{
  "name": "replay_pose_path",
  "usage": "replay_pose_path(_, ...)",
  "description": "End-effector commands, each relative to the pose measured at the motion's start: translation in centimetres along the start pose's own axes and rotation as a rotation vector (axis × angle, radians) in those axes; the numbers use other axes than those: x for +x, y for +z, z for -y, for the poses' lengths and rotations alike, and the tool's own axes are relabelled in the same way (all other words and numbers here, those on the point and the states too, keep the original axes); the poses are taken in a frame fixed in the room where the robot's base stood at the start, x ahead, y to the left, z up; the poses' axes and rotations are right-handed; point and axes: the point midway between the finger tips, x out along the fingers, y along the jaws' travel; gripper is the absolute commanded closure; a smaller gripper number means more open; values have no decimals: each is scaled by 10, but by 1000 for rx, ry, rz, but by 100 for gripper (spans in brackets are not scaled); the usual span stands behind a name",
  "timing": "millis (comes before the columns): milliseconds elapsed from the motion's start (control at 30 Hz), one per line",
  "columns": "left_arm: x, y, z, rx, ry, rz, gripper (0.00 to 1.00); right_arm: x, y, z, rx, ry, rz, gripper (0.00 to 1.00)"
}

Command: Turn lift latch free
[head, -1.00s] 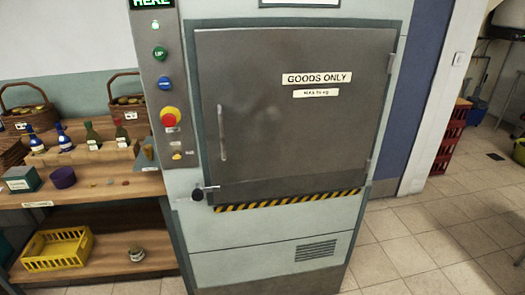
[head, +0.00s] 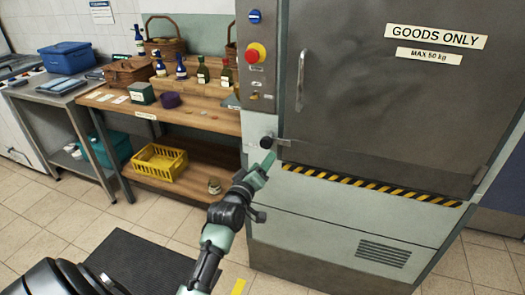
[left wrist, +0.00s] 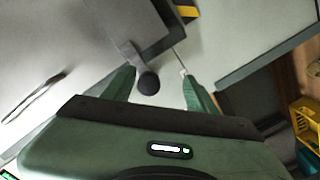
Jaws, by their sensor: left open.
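The lift latch is a black round knob (head: 267,142) with a short metal bar, at the lower left corner of the grey lift door (head: 390,110). The door is shut. My left gripper (head: 268,160) is at the latch, just below the knob in the head view. In the left wrist view the same knob (left wrist: 148,83) lies between the two spread green fingers of the left gripper (left wrist: 160,90), nearer one finger, with a gap to the other. The left gripper is open and holds nothing. My right gripper is not in view.
A red and yellow emergency button (head: 257,53) is on the panel above the latch. A vertical handle (head: 300,80) is on the door. A wooden shelf (head: 215,122) with bottles and a yellow basket (head: 158,163) stands to the left. A dark mat (head: 150,265) lies on the floor.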

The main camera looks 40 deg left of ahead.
Motion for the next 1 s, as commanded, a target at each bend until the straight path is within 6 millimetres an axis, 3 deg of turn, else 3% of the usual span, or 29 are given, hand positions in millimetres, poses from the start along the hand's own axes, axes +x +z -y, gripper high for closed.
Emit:
replay_pose_path(33, 0, -13, -8, -18, 18, -26, 42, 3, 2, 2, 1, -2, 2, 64)
replay_pose_path(167, 4, -27, -17, -38, 36, -49, 42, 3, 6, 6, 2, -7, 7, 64)
replay_pose_path(400, 41, -28, -18, -37, 34, -48, 42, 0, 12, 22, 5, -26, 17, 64)
replay_pose_path(600, 67, -28, -18, -35, 33, -47, 42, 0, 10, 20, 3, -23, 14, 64)
replay_pose_path(1000, 76, -28, -18, -35, 32, -47, 42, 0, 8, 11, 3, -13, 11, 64)
